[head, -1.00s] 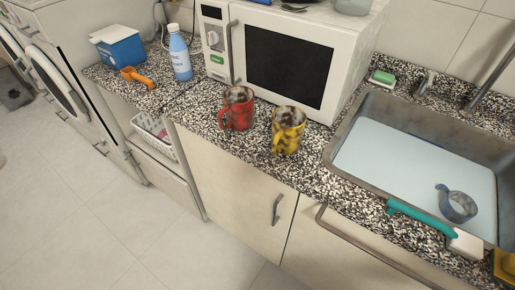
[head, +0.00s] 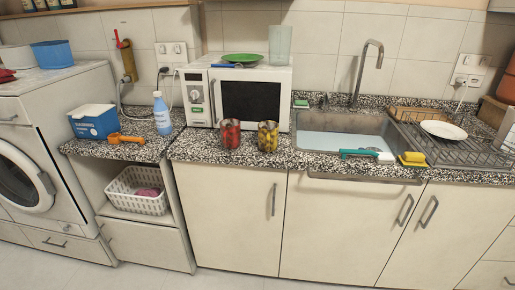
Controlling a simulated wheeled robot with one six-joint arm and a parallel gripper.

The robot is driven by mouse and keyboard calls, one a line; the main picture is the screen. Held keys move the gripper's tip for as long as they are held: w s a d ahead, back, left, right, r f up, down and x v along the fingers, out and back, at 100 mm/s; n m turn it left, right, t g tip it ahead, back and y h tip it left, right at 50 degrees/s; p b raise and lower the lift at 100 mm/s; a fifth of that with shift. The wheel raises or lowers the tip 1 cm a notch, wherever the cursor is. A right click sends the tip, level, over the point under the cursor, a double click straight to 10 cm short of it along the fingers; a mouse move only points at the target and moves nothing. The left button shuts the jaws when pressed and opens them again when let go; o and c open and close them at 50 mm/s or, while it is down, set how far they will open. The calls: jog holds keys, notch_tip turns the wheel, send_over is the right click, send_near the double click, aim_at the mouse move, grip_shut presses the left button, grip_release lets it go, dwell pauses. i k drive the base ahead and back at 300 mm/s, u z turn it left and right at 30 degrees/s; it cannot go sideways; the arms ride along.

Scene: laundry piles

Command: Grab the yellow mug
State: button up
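The yellow mug (head: 268,137) stands upright on the speckled countertop (head: 200,152), in front of the microwave's right side. It has dark blotches on it. A similar red mug (head: 230,133) stands just to its left, with a small gap between them. My gripper does not show in the head view, so I cannot see whether it is open or shut.
The microwave (head: 250,98) stands behind the mugs. The sink (head: 345,133) lies to their right, with a teal-handled brush (head: 358,153) and yellow sponge (head: 412,158) at its front edge. A blue bottle (head: 162,115) stands left. Cabinet doors (head: 228,215) face me below.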

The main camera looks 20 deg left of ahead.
aim_at(268, 130)
jog(key=u, duration=0.65)
jog(key=i, duration=0.95)
